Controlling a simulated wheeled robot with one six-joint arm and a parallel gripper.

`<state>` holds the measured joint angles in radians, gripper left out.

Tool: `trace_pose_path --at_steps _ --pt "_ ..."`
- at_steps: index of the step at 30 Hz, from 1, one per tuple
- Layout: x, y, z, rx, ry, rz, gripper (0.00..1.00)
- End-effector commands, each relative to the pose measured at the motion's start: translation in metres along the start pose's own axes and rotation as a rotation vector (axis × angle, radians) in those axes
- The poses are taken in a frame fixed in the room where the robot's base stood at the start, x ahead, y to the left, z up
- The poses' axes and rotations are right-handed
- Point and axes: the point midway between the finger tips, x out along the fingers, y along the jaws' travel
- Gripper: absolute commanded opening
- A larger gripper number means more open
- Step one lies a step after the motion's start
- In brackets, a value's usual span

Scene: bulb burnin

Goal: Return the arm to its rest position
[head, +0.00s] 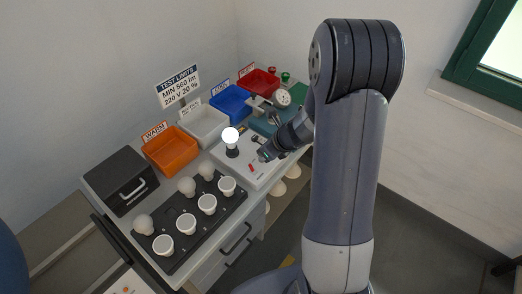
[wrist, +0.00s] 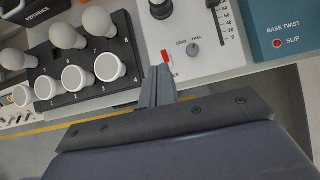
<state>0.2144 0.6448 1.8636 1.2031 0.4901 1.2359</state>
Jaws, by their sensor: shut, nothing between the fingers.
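My gripper (head: 261,156) is out at the end of my arm, over the front part of the white test panel (head: 250,178) on the bench. In the wrist view my gripper (wrist: 160,72) is shut, with its fingers together and nothing between them. Its tips are beside a red rocker switch (wrist: 166,57) on the panel; I cannot tell whether they touch it. The red switch also shows in the head view (head: 251,168). A lit white bulb (head: 230,136) stands upright in the panel's black socket, left of my gripper.
Orange (head: 170,150), white (head: 206,126), blue (head: 230,103) and red (head: 260,83) bins line the wall. A teal base-twist device (wrist: 277,30) is right of the panel.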

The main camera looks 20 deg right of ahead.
Motion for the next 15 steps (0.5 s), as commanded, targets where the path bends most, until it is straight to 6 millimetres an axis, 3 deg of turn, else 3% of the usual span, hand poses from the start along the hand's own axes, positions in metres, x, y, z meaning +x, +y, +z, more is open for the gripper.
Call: trace_pose_path --at_steps 5,15 --pt "-0.0110 0.0026 0.0005 -0.001 0.001 0.000 0.00" --pt "-0.0115 0.0030 0.0004 -0.001 0.001 0.001 0.00"
